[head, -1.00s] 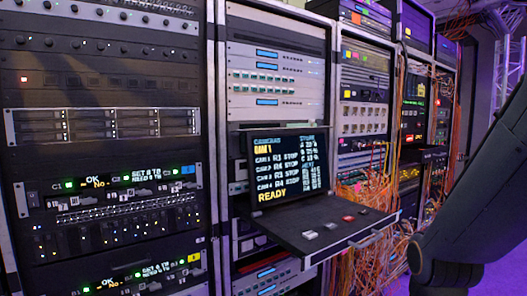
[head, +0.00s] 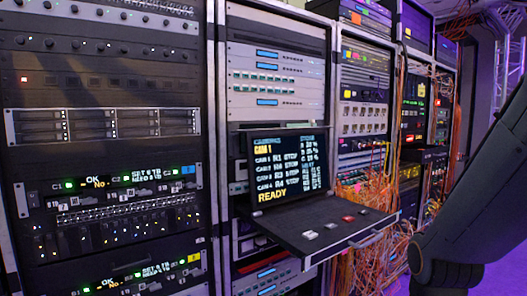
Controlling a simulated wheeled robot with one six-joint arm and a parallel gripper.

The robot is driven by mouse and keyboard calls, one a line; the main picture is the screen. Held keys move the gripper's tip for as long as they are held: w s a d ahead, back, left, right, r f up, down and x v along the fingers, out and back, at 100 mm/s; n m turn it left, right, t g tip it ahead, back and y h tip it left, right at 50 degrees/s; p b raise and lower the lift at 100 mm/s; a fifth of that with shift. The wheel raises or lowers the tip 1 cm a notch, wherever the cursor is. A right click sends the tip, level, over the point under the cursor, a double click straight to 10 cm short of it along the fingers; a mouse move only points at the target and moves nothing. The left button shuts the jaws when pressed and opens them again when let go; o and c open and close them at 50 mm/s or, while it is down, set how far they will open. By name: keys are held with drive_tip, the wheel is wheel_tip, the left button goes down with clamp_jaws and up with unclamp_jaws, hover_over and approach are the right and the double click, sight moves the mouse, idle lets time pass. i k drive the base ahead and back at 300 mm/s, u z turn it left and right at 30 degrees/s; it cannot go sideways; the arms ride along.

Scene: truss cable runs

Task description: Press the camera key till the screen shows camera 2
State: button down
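The screen (head: 289,168) stands upright at the back of a pulled-out drawer (head: 290,233) in the middle rack. It shows CAM 1 highlighted in yellow at the top, rows for several cameras below, and READY at the bottom. Keys sit on the drawer: two pale keys, one at the front left (head: 310,235) and one beside it (head: 330,226), a red key (head: 348,218) and a dark key (head: 362,212). Which one is the camera key cannot be told, as any labels are too small. My gripper is not in view; only a dark part of my arm shows at the right.
The drawer juts out from the rack with a handle (head: 366,239) at its front edge. Orange cables (head: 385,190) hang beside it on the right. A left rack (head: 105,120) holds panels with lights. Purple floor shows at the lower right.

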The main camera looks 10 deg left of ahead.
sight(310, 236)
drive_tip(key=k, duration=1.25)
drive_tip(key=z, duration=0.75)
drive_tip(key=i, duration=1.15)
drive_tip(key=u, duration=0.65)
drive_tip(key=i, duration=0.35)
drive_tip(key=u, duration=0.4)
